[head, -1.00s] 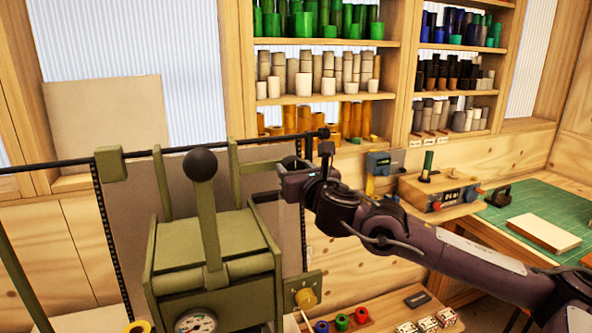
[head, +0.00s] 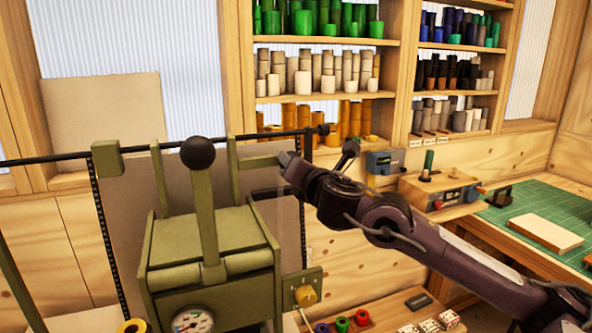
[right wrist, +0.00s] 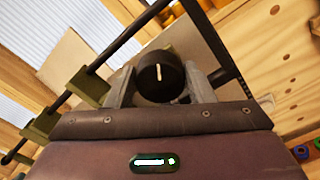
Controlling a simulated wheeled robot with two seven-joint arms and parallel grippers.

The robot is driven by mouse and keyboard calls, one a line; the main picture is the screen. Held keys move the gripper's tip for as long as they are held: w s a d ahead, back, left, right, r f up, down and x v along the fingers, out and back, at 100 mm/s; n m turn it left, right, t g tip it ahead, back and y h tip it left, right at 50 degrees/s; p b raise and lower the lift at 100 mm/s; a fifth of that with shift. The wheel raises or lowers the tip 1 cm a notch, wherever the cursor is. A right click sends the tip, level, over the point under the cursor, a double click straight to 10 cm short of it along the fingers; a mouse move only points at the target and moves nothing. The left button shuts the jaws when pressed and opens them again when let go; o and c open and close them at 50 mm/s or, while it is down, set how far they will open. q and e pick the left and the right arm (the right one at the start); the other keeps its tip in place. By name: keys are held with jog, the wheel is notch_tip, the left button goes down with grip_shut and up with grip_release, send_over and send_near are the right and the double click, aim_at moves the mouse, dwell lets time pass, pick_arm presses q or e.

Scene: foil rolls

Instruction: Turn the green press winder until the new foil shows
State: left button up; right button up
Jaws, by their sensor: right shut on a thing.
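The green press (head: 210,235) stands left of centre in the head view, with a ball-topped lever upright in front. Behind it hangs a dull grey-brown sheet (head: 130,195) with dark perforated edges below a black bar. My right gripper (right wrist: 160,88) is shut on a round black winder knob (right wrist: 160,72) with a white mark, which points almost straight up in the right wrist view. In the head view my right arm reaches in from the right to the press's upper right side, and its wrist hides the knob and fingers. My left gripper is not in view.
A yellow knob (head: 306,296) and a gauge (head: 192,322) sit on the press. Shelves (head: 330,95) of coloured rolls stand behind. A bench with a green cutting mat (head: 545,215) is at right, small spools (head: 342,324) below.

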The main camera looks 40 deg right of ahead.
jog(key=shift+d+f+m+b, duration=0.15)
jog(key=shift+m+b, duration=0.1)
jog(key=shift+m, duration=2.95)
jog(key=shift+a+f+m+b, duration=0.15)
jog(key=shift+m+b, duration=0.1)
jog(key=shift+m, duration=2.95)
jog(key=shift+d, duration=0.1)
jog(key=o, duration=1)
jog(key=shift+c, duration=0.2)
jog(key=shift+s, duration=0.1)
jog(key=v, duration=0.7)
jog(key=shift+s, duration=0.35)
